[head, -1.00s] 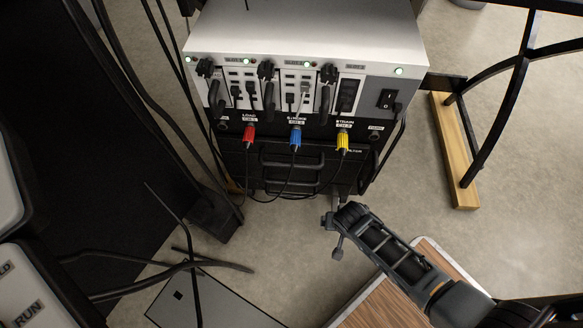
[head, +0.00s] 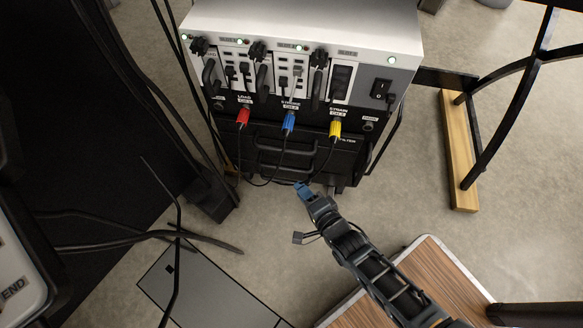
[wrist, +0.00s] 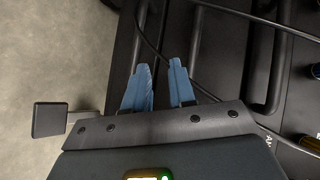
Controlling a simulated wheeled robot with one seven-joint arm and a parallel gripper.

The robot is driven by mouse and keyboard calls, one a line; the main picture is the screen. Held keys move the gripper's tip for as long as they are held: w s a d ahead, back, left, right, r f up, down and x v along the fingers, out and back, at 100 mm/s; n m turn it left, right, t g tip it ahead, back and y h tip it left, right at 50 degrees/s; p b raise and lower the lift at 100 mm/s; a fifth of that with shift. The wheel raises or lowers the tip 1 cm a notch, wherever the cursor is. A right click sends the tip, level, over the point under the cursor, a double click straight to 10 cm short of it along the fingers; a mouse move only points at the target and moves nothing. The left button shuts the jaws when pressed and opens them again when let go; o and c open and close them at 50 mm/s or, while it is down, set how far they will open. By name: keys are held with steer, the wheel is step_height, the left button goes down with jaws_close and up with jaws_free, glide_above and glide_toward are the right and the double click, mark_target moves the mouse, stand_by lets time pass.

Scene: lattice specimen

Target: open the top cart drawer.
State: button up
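The black cart front (head: 228,150) stands under the white-topped instrument box in the head view. It carries two bar handles, an upper one (head: 286,149) and a lower one (head: 280,173). Both look closed against the front. My gripper (head: 302,187), with blue fingertips, is just below and in front of the lower handle. In the wrist view my gripper (wrist: 160,66) shows a gap between its fingers, with nothing held. Dark bars run close to the fingertips; contact cannot be told. The upper handle also shows in the wrist view (wrist: 276,60), farther right.
Cables from the red (head: 242,117), blue (head: 289,123) and yellow (head: 335,129) plugs hang across the cart front. A wood-topped table (head: 425,275) is at lower right. A black frame on a wooden foot (head: 460,150) stands right. Open floor lies between.

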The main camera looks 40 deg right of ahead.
mark_target(285, 167)
steer(key=shift+w+r+m+t+b, duration=0.4)
steer(key=shift+w+b, duration=0.1)
steer(key=shift+w, duration=0.9)
steer(key=shift+w+r+m+t+b, duration=0.35)
steer(key=shift+w+b, duration=0.2)
steer(key=shift+w, duration=0.9)
steer(key=shift+w+r+m+t+b, duration=0.35)
steer(key=shift+w+m+b, duration=0.15)
steer(key=shift+w, duration=0.9)
jaws_close()
